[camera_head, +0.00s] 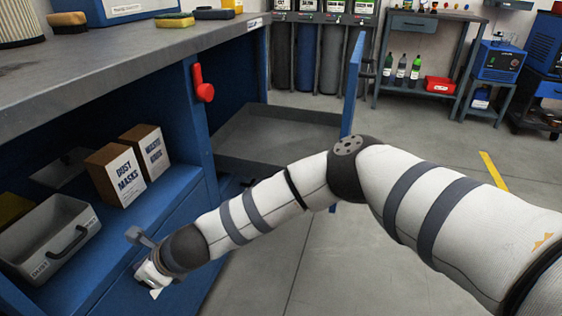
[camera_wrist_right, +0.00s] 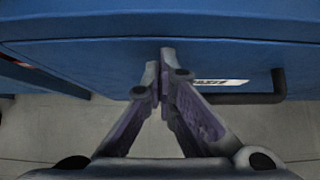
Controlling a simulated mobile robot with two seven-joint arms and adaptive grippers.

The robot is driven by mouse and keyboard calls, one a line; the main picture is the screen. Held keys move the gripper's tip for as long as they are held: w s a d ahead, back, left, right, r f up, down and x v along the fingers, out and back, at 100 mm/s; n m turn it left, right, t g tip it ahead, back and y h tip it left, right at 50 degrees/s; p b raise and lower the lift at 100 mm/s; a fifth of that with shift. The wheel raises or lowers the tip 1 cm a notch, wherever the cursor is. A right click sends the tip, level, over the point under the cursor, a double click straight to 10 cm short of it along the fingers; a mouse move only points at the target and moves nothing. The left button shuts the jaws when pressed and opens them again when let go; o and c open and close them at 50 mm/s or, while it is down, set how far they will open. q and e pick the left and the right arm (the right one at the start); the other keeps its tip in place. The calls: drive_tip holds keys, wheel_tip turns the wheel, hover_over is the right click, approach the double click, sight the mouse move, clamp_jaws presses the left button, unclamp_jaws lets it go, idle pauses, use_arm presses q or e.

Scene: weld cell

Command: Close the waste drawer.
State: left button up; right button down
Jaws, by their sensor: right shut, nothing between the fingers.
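In the right wrist view a blue drawer front (camera_wrist_right: 90,62) spans the picture, with a white label (camera_wrist_right: 228,82) partly hidden by my fingers and a dark bar handle (camera_wrist_right: 262,98) to the right. The label cannot be read here, so I cannot tell if this is the waste drawer. My right gripper (camera_wrist_right: 163,55) is shut and empty, its fingertips at this front, left of the handle; contact cannot be told. In the head view my right gripper (camera_head: 152,284) is low by the blue cabinet. How far the drawer stands out is unclear. My left gripper is out of view.
A grey bin (camera_head: 45,240) and two cartons, dust masks (camera_head: 116,176) and another (camera_head: 149,150), stand on the blue shelf. An upright blue panel (camera_head: 352,85) stands behind my arm.

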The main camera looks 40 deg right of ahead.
drive_tip(key=shift+w+a+r, duration=0.1)
drive_tip(key=shift+w+a, duration=0.05)
drive_tip(key=shift+w, duration=0.05)
drive_tip(key=shift+r, duration=0.1)
idle(0.4)
